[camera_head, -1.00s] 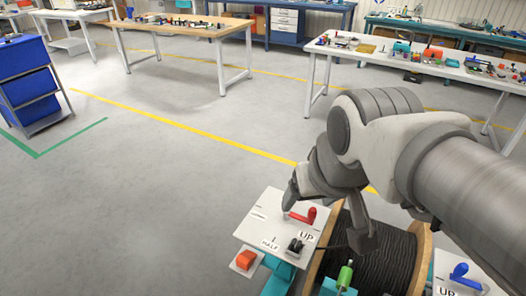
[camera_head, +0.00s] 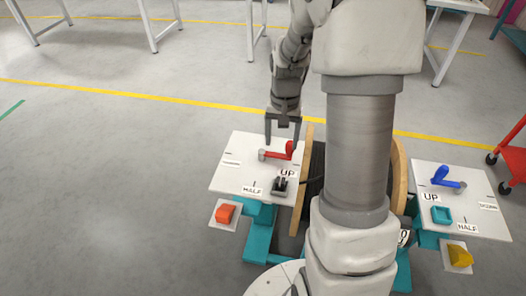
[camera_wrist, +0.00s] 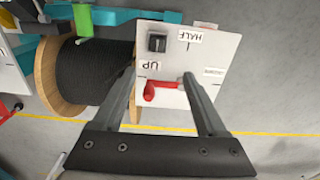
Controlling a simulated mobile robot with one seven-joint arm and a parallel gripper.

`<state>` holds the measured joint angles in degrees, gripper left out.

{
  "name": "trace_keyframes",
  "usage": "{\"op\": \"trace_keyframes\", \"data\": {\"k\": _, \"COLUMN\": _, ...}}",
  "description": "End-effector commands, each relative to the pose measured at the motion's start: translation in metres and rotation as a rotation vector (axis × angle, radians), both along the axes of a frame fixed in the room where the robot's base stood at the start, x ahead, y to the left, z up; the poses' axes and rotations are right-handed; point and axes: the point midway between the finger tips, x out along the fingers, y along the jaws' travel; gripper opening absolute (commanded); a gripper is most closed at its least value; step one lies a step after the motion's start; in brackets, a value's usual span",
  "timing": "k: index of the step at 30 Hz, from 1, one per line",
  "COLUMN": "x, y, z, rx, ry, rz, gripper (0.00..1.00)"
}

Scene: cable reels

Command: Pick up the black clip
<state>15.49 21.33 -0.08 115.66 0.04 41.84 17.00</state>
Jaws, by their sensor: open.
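The black clip (camera_head: 279,186) sits on the left white panel (camera_head: 228,175), close to the "UP" and "HALF" labels. It also shows in the wrist view as a small dark block (camera_wrist: 157,42) near the panel's edge. My gripper (camera_head: 282,140) is open and points down over the far part of this panel. In the wrist view my gripper (camera_wrist: 160,75) has its two fingers apart. The red lever (camera_wrist: 165,87) appears between the fingers, and the clip lies beyond their tips. Nothing is held.
A cable reel (camera_head: 308,165) stands right beside the panel, partly hidden by my arm. A right panel (camera_head: 468,202) carries a blue lever (camera_head: 447,179) and a teal square piece (camera_head: 441,215). An orange block (camera_head: 225,213) is on a low plate. Open floor lies left.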

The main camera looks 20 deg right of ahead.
Motion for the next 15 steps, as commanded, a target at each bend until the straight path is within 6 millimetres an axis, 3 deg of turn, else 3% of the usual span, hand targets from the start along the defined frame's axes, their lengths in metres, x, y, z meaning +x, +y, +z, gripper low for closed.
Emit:
{"op": "trace_keyframes", "data": {"k": 1, "x": 0.002, "y": -0.003, "z": -0.011, "rx": 0.003, "ry": 0.009, "rz": -0.011, "gripper": 0.75}}
{"op": "trace_keyframes", "data": {"k": 8, "x": 0.003, "y": -0.007, "z": -0.042, "rx": 0.007, "ry": 0.024, "rz": -0.028, "gripper": 0.75}}
{"op": "trace_keyframes", "data": {"k": 15, "x": 0.003, "y": -0.006, "z": -0.095, "rx": 0.008, "ry": 0.024, "rz": -0.027, "gripper": 0.75}}
